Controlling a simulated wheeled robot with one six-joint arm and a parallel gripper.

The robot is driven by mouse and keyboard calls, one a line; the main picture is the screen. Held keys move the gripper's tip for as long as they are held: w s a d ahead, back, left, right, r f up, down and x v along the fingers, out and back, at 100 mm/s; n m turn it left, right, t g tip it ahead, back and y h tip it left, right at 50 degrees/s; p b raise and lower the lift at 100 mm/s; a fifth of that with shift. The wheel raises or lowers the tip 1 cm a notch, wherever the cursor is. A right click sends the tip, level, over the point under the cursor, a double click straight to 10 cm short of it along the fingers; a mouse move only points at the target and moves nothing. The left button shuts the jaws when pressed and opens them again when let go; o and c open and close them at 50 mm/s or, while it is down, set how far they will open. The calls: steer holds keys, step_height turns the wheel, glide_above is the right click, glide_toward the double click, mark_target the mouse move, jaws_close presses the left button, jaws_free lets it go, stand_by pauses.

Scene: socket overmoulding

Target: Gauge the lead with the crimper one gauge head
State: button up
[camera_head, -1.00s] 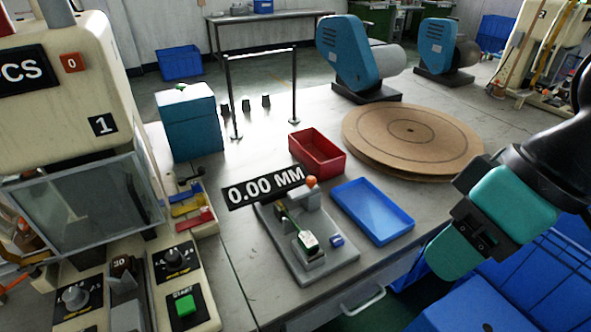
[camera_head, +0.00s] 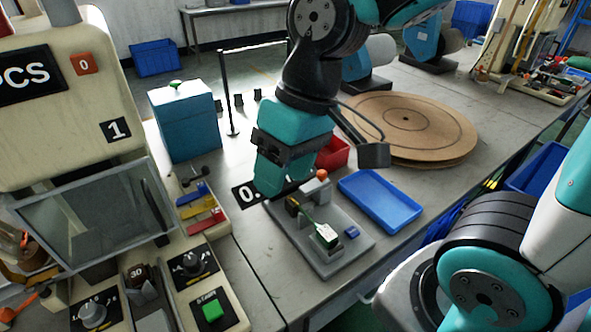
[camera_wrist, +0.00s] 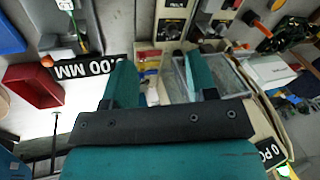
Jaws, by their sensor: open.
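The gauge (camera_head: 345,260) is a grey base plate with small blocks and an orange ball knob (camera_head: 322,174). A green lead-like piece (camera_head: 310,216) with a white tag (camera_head: 327,234) lies on the gauge, beside a small blue block (camera_head: 351,231). In the head view my gripper hangs over the gauge's back left part. In the wrist view its teal fingers (camera_wrist: 160,82) are apart, with nothing seen held between them.
A blue tray (camera_head: 380,200) lies right of the gauge, with a red bin (camera_head: 333,154) behind. Left stand a teal box (camera_head: 186,125), coloured pieces in a holder (camera_head: 203,213) and a machine with a green start button (camera_head: 211,312). Brown discs (camera_head: 410,125) lie behind right.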

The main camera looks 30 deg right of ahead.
steer(key=w+d+m+h+p, duration=0.2)
steer(key=w+d+m, duration=0.4)
steer(key=w+d, duration=0.3)
steer(key=m+h+p, duration=0.1)
steer(key=m, duration=0.6)
glide_toward(322, 172)
steer(key=f, duration=0.4)
steer(key=f+p, duration=0.1)
steer(key=f, duration=0.4)
steer(key=shift+w+a+f, duration=0.1)
steer(key=shift+w+f, duration=0.1)
steer(key=shift+f, duration=0.5)
